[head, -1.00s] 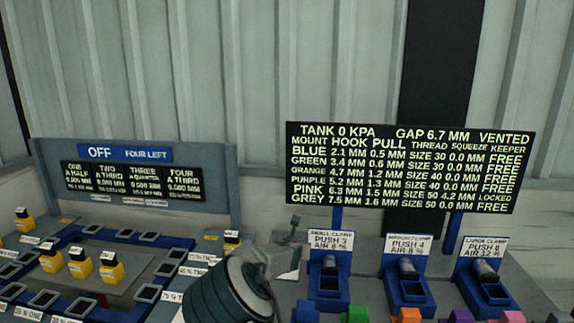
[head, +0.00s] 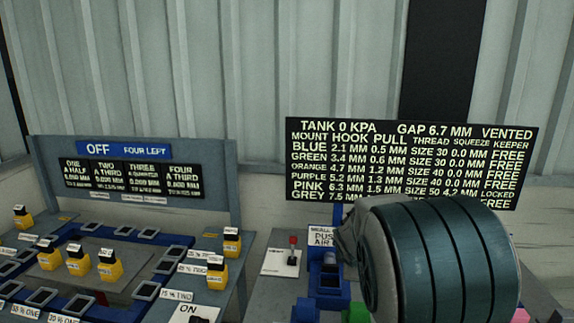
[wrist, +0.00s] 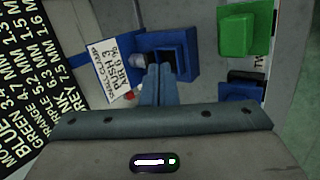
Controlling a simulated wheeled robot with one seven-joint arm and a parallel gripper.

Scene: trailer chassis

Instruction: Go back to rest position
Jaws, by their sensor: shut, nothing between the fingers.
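My gripper (wrist: 159,74) shows in the wrist view with its two blue-grey fingers together and nothing between them. Its tips are near the blue small clamp (wrist: 170,50) and its white label (wrist: 108,70); I cannot tell the gap. In the head view my teal and grey arm fills the lower right, and the fingers cannot be made out. The small clamp (head: 325,285) stands just left of the arm there. The arm hides the other clamps and part of the board's bottom row.
A black readout board (head: 400,160) stands behind the clamps. A red-tipped lever (head: 292,250) stands left of the small clamp. Green (wrist: 240,28) and blue blocks are nearby. The left bench holds yellow blocks (head: 77,262) and blue-rimmed slots, below an OFF panel (head: 125,152).

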